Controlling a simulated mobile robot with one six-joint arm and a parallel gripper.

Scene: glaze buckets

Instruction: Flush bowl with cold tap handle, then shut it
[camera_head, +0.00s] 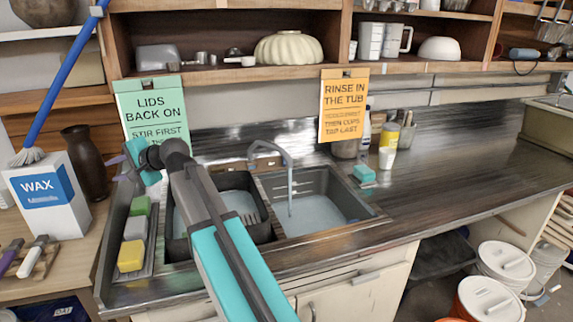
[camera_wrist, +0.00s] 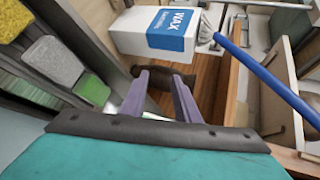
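The sink has a left basin (camera_head: 262,228) holding a dark tub and a right basin (camera_head: 322,180) with a pale blue-grey surface at its bottom. A grey curved spout (camera_head: 275,146) arches over the right basin. A thin pale vertical line drops from its tip; I cannot tell whether it is water or pipe. I cannot make out the cold tap handle; my arm covers the area left of the spout. My gripper (camera_head: 118,168) is left of the sink, above the sponges. In the wrist view its purple fingers (camera_wrist: 160,82) are apart with nothing between them.
Sponges (camera_head: 134,228) lie on a tray along the sink's left edge. A wax box (camera_head: 55,205), a brown vase (camera_head: 86,165) and a blue-handled brush (camera_head: 62,80) stand at left. Signs (camera_head: 344,105) hang behind. The right counter (camera_head: 460,165) is mostly clear.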

